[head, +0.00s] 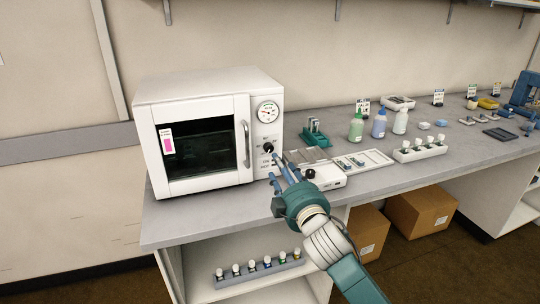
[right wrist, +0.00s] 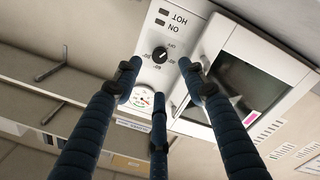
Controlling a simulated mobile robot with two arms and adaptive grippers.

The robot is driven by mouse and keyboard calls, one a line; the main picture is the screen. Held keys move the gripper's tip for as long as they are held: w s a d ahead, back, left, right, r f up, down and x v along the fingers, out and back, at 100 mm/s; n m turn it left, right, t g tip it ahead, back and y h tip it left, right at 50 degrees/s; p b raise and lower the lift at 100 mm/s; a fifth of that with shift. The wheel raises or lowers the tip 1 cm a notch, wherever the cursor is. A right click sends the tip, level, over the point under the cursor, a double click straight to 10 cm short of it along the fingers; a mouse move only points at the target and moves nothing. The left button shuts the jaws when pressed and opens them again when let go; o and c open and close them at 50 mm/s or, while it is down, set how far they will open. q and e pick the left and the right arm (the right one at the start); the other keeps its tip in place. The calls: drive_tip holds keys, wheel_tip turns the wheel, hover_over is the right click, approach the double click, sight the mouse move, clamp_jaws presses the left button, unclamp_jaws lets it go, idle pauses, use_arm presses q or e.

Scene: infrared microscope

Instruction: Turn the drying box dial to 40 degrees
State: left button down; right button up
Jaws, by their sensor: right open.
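The white drying box (head: 205,82) stands on the left of the bench with its door closed. Its black dial (head: 268,147) is on the right-hand panel, below a round gauge (head: 267,111). In the right wrist view the panel is upside down, and the dial (right wrist: 160,55) shows between the fingers, with printed marks around it too small to read surely. My right gripper (head: 279,161) is open and empty, its fingers pointing at the panel just in front of and below the dial. In the right wrist view its fingers (right wrist: 160,78) surround the dial's line of sight; contact is not visible. My left gripper is out of view.
A small white device with a black knob (head: 310,174) sits right of the box, beneath my right gripper. A white tray (head: 377,157), vial rack (head: 420,151) and several bottles (head: 356,126) stand further right. Cardboard boxes (head: 422,210) are under the bench.

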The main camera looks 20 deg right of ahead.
sight(270, 150)
drive_tip(key=w, duration=0.9)
drive_tip(key=shift+w+r+p, duration=0.15)
drive_tip(key=shift+w+p, duration=0.05)
drive_tip(key=shift+p, duration=0.2)
clamp_jaws()
